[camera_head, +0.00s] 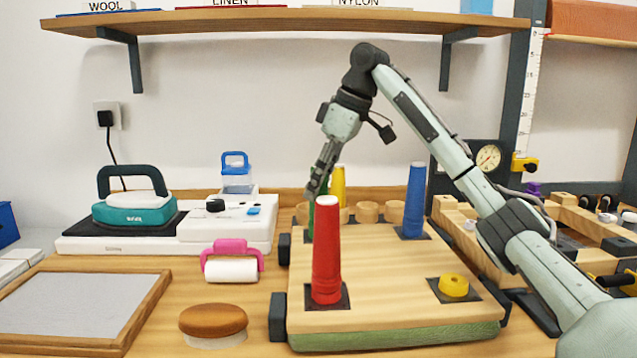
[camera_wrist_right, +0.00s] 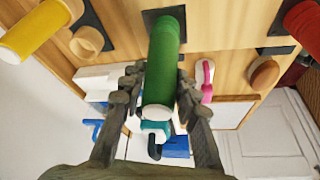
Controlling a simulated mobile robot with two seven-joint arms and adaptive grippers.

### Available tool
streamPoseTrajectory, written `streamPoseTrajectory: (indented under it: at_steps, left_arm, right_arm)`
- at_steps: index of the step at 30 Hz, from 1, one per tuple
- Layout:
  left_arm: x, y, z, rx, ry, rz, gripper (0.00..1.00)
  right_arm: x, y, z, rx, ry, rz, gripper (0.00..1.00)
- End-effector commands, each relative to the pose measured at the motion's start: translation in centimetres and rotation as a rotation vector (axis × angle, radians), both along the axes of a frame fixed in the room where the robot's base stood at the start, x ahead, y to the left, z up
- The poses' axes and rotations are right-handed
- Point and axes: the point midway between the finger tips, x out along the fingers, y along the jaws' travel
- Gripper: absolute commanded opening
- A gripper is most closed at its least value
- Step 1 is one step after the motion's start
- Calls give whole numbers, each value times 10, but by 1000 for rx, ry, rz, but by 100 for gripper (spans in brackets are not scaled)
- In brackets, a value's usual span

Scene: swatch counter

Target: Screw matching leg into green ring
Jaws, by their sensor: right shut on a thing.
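A green leg (camera_wrist_right: 163,70) stands between the two fingers of my right gripper (camera_wrist_right: 152,100) in the wrist view. The gripper is shut on it. The leg's far end meets a dark square plate (camera_wrist_right: 150,18) on the wooden board; I cannot tell a green ring apart from the leg there. In the head view my right gripper (camera_head: 316,182) reaches down behind the red leg (camera_head: 326,255), which hides most of the green leg. A blue leg (camera_head: 414,200) and a yellow leg (camera_head: 339,185) stand upright farther back. My left gripper is not in view.
The board (camera_head: 390,300) also carries a low yellow ring (camera_head: 453,287) at front right. Several wooden cups (camera_head: 367,211) stand near its back edge. A pink-handled roller (camera_head: 232,262), a brown-topped round pad (camera_head: 213,321) and a teal press (camera_head: 134,208) lie to the left.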

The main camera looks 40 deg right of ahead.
Motion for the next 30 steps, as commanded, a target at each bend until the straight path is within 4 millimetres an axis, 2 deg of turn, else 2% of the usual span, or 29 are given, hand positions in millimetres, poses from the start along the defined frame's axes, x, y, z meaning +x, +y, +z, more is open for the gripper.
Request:
streamPoseTrajectory:
  at_steps: [6,9,15,22,23,28,30]
  left_arm:
    - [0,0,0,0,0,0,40]
    - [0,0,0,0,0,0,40]
    - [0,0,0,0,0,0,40]
    - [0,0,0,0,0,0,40]
    - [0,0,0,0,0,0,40]
    - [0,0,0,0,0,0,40]
    - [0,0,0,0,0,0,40]
  right_arm:
    - [0,0,0,-3,-4,-368,1]
    - [0,-1,0,-1,-2,-394,1]
    - [0,-2,0,-2,-3,-595,1]
    - [0,-2,0,0,-1,-621,1]
    - [0,-2,0,0,-1,-620,33]
    - [0,-1,0,1,0,-619,54]
    - [0,-1,0,1,0,-618,55]
